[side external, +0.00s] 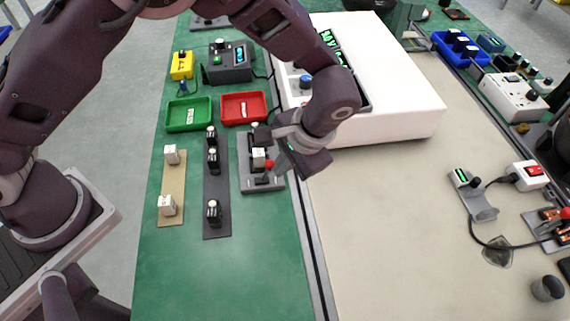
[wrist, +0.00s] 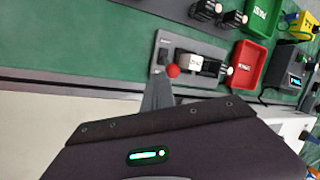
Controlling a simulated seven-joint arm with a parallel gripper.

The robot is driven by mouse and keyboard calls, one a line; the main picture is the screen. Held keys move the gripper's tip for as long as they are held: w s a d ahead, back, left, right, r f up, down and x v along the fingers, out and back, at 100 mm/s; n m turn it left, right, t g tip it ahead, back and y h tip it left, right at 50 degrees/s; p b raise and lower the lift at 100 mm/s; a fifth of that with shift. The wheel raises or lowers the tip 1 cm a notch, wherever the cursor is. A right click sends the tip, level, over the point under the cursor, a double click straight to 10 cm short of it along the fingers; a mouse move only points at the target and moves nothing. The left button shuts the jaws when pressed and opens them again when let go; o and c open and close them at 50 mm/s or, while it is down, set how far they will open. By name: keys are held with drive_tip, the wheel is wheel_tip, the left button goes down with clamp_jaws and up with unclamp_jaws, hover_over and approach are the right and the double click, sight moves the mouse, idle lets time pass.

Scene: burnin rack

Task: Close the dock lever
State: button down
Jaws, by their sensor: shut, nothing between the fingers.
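The dock (side external: 263,185) is a grey plate on the green mat, with a white module (side external: 259,158) seated in it. The dock lever's red ball knob (side external: 269,164) stands at the module's near end. In the wrist view the red knob (wrist: 173,71) is just beside the fingertips, with the white module (wrist: 189,62) to its right. My gripper (side external: 276,169) is shut and empty, its tips low beside the knob; it also shows in the wrist view (wrist: 158,84). I cannot tell whether the tips touch the knob. The lever's arm is mostly hidden.
A dark strip (side external: 217,190) with several black modules and a tan strip (side external: 172,187) with two white ones lie left of the dock. Green (side external: 189,127) and red (side external: 243,120) trays lie behind. A large white machine (side external: 400,105) stands right. The front green mat is clear.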

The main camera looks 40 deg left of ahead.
drive_tip(key=shift+s+a+r, duration=0.1)
drive_tip(key=shift+s, duration=0.05)
drive_tip(key=shift+s+a+r+t+h, duration=0.25)
drive_tip(key=shift+s+a+t+h, duration=0.15)
drive_tip(key=shift+s+a, duration=0.25)
drive_tip(key=shift+s+a+r+t+h, duration=0.2)
drive_tip(key=shift+s+a+t+h, duration=0.2)
drive_tip(key=shift+s+a, duration=0.2)
drive_tip(key=shift+r, duration=0.8)
drive_tip(key=shift+d, duration=0.15)
